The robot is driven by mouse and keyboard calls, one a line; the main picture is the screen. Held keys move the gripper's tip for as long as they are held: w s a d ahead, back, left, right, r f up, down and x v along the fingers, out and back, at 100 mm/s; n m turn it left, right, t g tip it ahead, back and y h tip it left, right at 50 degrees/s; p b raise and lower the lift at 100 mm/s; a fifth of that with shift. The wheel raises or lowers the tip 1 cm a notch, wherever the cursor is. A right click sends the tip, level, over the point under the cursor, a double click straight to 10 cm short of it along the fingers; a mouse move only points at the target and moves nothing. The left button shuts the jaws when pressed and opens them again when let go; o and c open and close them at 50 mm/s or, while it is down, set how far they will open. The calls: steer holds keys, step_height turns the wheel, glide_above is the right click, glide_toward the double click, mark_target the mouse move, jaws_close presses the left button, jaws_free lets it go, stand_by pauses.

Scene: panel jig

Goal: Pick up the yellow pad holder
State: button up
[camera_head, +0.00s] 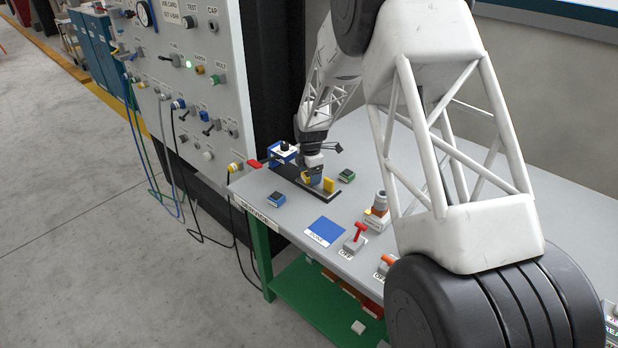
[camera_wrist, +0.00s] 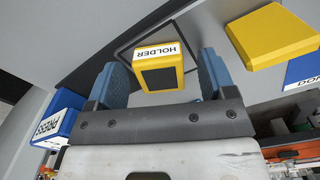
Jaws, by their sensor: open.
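The yellow pad holder (camera_wrist: 177,57) has a white HOLDER label and a dark square pad face. It shows in the wrist view between the blue fingers of my gripper (camera_wrist: 162,68). My gripper is open, with a finger on each side of the holder and a small gap visible, wider on the right. In the head view my gripper (camera_head: 314,172) is low over the dark base plate (camera_head: 292,178) on the bench, and it partly hides the holder there.
A plain yellow block (camera_wrist: 272,36) stands close to the right finger; it also shows in the head view (camera_head: 329,184). The blue PRESS unit (camera_wrist: 58,115) is at the left.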

steer(key=c, duration=1.1)
steer(key=shift+r, duration=0.1)
steer(key=shift+c, duration=0.2)
steer(key=shift+r, duration=0.8)
step_height(320, 180, up, 2)
steer(key=shift+r, duration=0.1)
steer(key=s, duration=0.5)
steer(key=s+d, duration=0.1)
steer(key=s, duration=0.4)
steer(key=s+d+r, duration=0.1)
steer(key=s, duration=0.4)
steer(key=shift+s+d, duration=0.2)
steer(key=shift+s, duration=0.2)
